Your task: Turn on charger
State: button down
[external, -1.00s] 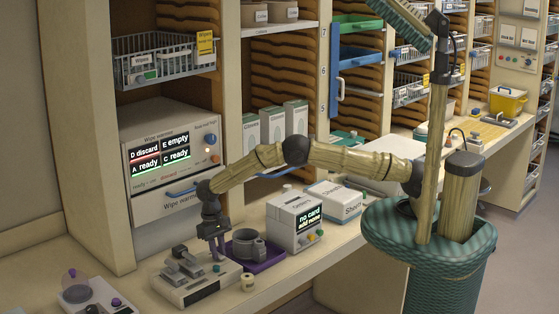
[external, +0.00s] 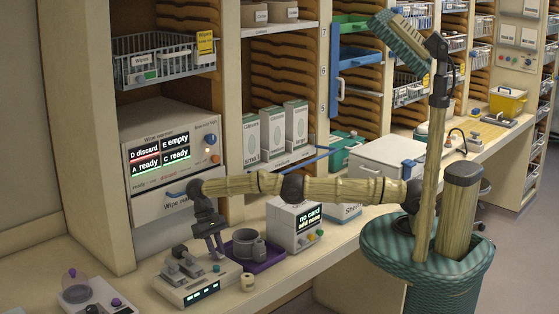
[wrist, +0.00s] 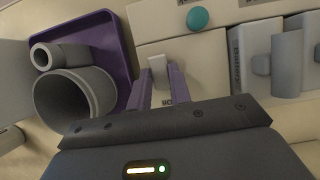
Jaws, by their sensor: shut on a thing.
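The charger (external: 168,289) is a cream box on the counter, with grey slots on top and a lit green display (external: 201,293) on its front. In the wrist view its cream top (wrist: 210,55) shows a teal knob (wrist: 197,18) and a small pale switch (wrist: 157,66). My gripper (external: 217,251) points down at the charger's right rear side. In the wrist view the purple fingers of my gripper (wrist: 160,82) stand on either side of the switch and are shut on it. Part of the switch is hidden by the fingers.
A purple tray (external: 264,264) with grey cups stands close on the right of the charger. A small cream spool (external: 247,282) sits in front of it. A box reading "no card add none" (external: 285,226) is further right. The wipe warmer (external: 165,160) stands behind.

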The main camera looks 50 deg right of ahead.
dwell(0.5)
jog(key=c, duration=1.3)
grip_release()
notch_tip(320, 180, up, 4)
jog(key=shift+r+p, duration=0.2)
jog(key=shift+p, duration=0.7)
notch_tip(320, 180, up, 6)
jog(key=p, duration=0.6)
jog(key=shift+f, duration=0.2)
